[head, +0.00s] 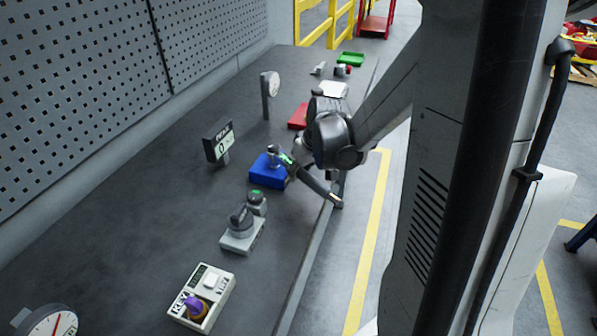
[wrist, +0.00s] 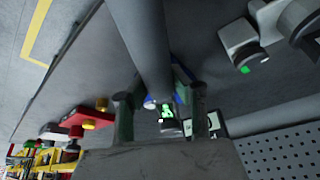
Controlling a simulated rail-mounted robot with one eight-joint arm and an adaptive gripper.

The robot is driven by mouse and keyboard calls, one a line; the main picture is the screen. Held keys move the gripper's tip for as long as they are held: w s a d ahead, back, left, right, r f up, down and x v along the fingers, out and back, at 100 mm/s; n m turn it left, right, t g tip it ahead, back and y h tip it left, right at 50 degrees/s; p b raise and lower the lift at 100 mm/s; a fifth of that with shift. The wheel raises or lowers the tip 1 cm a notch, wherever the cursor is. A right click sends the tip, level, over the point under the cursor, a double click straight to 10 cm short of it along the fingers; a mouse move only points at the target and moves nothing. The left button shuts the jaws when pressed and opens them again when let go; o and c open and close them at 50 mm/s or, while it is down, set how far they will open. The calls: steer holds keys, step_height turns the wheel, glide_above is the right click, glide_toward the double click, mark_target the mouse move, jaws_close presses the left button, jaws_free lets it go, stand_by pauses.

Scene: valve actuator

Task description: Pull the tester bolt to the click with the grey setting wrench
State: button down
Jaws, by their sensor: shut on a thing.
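My gripper (wrist: 160,103) is shut on the grey setting wrench (wrist: 146,35), whose dark shaft runs up between the fingers in the wrist view. In the head view the wrench (head: 318,188) slants from the blue tester block (head: 264,181) out to the bench's front edge. A small green-lit part shows near its head; it also shows in the wrist view. A grey upright piece (head: 273,152), seemingly the tester bolt or a socket over it, stands on the block at the wrench head. I cannot tell how fully they engage. My wrist partly hides the gripper in the head view.
A display (head: 218,143) behind the block seems to read 0. A grey valve unit (head: 242,235) and a white keyed box (head: 202,297) stand nearer. A dial gauge (head: 269,93), red block (head: 298,117) and green tray (head: 350,59) are farther back. The left bench surface is clear.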

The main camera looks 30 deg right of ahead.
steer(key=shift+f+b, duration=0.35)
steer(key=shift+f, duration=0.1)
steer(key=shift+a+m+h, duration=0.3)
steer(key=shift+a+m, duration=0.7)
steer(key=shift+a, duration=0.15)
stand_by(0.3)
steer(key=shift+w+a+m+h+b, duration=0.15)
steer(key=shift+a+m+h+b, duration=0.35)
steer(key=shift+a+m, duration=0.55)
steer(key=shift+d, duration=0.1)
steer(key=shift+m, duration=0.25)
